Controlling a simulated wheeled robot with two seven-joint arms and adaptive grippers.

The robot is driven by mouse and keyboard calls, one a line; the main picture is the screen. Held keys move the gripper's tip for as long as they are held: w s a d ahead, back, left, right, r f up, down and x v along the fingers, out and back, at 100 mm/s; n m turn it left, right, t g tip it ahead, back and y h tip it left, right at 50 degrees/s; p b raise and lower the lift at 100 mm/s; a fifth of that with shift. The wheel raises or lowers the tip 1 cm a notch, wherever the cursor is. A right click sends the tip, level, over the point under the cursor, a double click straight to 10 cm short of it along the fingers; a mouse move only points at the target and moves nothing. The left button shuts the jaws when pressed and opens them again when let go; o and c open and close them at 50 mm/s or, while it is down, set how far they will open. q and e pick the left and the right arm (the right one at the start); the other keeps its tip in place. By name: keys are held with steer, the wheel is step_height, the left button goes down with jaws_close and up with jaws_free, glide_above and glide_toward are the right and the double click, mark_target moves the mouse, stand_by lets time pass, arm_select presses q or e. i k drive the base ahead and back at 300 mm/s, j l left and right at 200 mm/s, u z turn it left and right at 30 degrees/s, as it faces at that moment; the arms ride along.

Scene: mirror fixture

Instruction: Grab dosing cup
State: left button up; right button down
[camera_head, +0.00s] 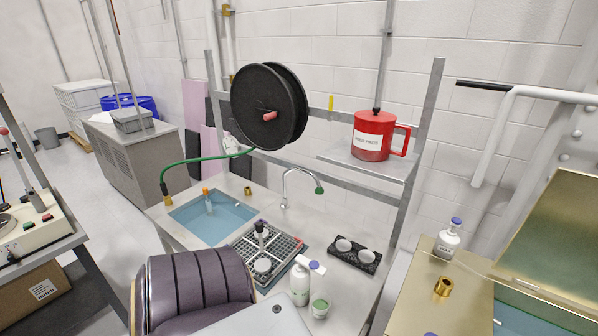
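I cannot tell for sure which vessel is the dosing cup. A large red cup (372,136) with a side handle on its right and a white label stands upright on a metal shelf (346,160) at the back. A small white and green cup or jar (320,307) stands on the counter at the front, beside a white bottle (300,284). Two small white round cups sit in a black holder (354,255) on the counter. Neither of my grippers is in view, and nothing is seen held.
A sink (212,218) and a grey grid rack (268,250) lie on the counter (262,202). A curved faucet (300,178) rises behind them. A black hose reel (268,105) hangs left of the shelf. A dark ribbed padded object (195,285) blocks the front left.

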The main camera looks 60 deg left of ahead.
mark_target(320, 303)
steer(key=u, duration=1.7)
